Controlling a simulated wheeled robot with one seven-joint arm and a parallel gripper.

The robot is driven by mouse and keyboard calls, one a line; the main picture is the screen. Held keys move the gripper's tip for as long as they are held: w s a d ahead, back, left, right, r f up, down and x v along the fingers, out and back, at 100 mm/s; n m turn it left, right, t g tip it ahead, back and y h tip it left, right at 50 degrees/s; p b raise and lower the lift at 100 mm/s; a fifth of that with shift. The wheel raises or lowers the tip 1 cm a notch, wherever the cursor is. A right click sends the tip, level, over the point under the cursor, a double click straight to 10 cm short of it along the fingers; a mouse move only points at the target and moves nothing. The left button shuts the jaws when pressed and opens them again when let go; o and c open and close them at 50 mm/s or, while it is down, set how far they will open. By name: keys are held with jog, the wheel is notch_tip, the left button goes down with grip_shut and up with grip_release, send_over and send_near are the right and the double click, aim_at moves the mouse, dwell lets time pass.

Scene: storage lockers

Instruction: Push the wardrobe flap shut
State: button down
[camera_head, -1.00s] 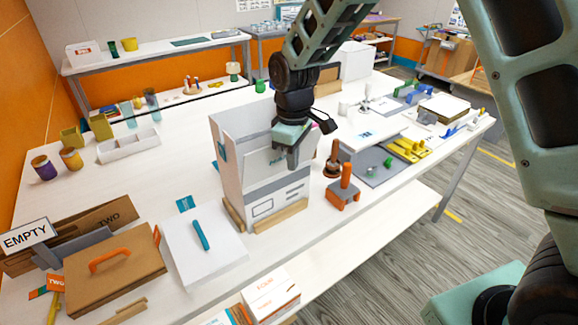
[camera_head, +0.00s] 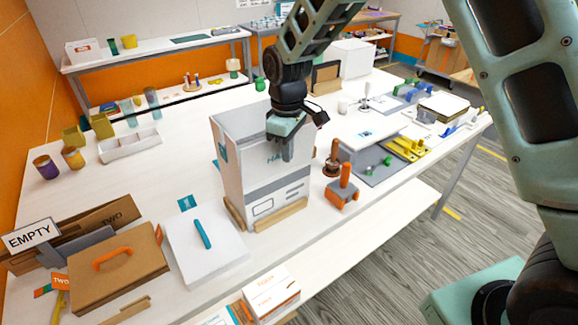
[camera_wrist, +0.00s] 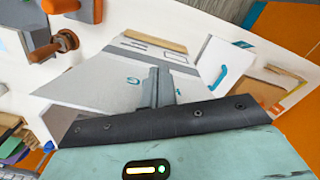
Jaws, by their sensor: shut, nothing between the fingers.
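The wardrobe (camera_head: 230,165) is a white and grey box standing upright on the white table, between wooden strips at its foot. Its white front flap (camera_head: 250,162), lettered in teal, stands nearly upright above a grey band. My gripper (camera_head: 280,156) is shut and empty, pointing down at the upper part of the flap. It appears to touch the flap or be very close; contact is not clear. In the wrist view the shut fingers (camera_wrist: 158,90) lie over the white flap (camera_wrist: 112,85). The fingers hide part of the lettering, and the flap's upper edge is partly hidden by my gripper.
An orange-handled tool (camera_head: 343,188) stands close right of the wardrobe. A white board with a teal handle (camera_head: 203,234) lies to its left. A grey tray (camera_head: 373,172) with coloured parts is further right. The table behind the wardrobe is mostly clear.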

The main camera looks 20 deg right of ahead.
jog(key=shift+w+a+r+p, duration=0.2)
jog(key=shift+w+p, duration=0.15)
jog(key=shift+w, duration=0.3)
jog(key=shift+w+a+r+p, duration=0.15)
jog(key=shift+w+a+p, duration=0.2)
jog(key=shift+w, duration=0.35)
jog(key=shift+w+a+r+p, duration=0.1)
jog(key=shift+w+r+p, duration=0.1)
jog(key=shift+w+p, duration=0.35)
dwell(0.3)
jog(key=shift+w, duration=0.1)
dwell(0.4)
jog(key=s+d+r+p, duration=0.1)
jog(key=s+r+p, duration=0.2)
jog(key=r, duration=0.3)
jog(key=shift+s+d, duration=0.15)
jog(key=shift+s, duration=0.3)
dwell(0.3)
